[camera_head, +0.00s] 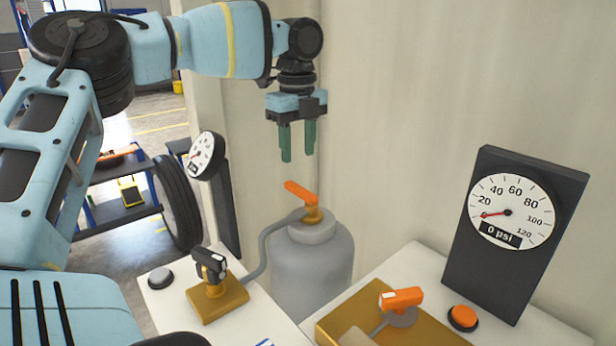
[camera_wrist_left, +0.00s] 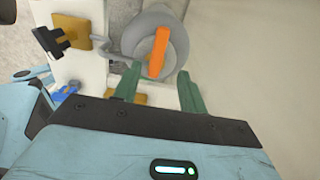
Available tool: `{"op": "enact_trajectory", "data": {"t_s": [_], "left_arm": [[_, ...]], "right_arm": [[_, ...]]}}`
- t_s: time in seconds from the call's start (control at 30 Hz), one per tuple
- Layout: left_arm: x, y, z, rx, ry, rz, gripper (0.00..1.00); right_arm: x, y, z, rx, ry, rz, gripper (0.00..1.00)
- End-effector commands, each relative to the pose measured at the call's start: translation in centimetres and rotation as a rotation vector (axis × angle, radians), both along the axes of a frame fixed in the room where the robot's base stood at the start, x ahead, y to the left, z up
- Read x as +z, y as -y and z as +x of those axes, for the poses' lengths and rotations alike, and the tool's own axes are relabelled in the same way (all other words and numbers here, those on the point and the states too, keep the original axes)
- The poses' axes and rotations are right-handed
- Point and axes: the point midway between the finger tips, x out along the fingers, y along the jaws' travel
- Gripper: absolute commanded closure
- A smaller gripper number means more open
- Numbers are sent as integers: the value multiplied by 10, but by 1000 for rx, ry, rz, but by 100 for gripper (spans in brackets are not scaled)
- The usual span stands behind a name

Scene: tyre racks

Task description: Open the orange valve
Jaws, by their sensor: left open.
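The orange valve (camera_head: 301,193) is a lever handle on a brass fitting (camera_head: 313,215) on top of a grey tank (camera_head: 318,262). It also shows in the left wrist view (camera_wrist_left: 158,52), just beyond the fingertips, above the round grey tank top (camera_wrist_left: 150,20). My left gripper (camera_head: 298,158) points down with two green fingers and is open and empty. It hangs above the orange handle, apart from it. In the left wrist view its fingers (camera_wrist_left: 158,75) stand either side of the handle's near end. My right gripper does not show.
A dark valve on a brass base (camera_head: 217,300) joins the tank by a grey hose. An orange-handled device (camera_head: 401,299) and an orange button (camera_head: 463,317) stand right. A pressure gauge (camera_head: 512,225) reads 0 psi. A tyre (camera_head: 178,203) stands left. The wall is behind.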

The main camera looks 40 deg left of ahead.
Motion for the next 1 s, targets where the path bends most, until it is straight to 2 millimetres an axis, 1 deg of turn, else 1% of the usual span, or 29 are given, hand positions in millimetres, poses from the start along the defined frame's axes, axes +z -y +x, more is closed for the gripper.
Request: {"op": "enact_trajectory", "data": {"t_s": [0.17, 0.4, 0.6, 0.77, 1.0], "left_arm": [[-11, 0, 0, -1, -3, 0, 58], [-46, 0, -1, 0, -4, 0, 58], [-69, 0, 0, 1, -2, 1, 58], [-77, 0, 0, 1, 0, 0, 58], [-78, 0, 0, 1, 0, 0, 58]], "right_arm": [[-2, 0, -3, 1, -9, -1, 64], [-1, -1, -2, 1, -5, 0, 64], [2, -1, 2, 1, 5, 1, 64], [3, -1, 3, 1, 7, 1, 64], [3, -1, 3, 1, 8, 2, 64]]}}
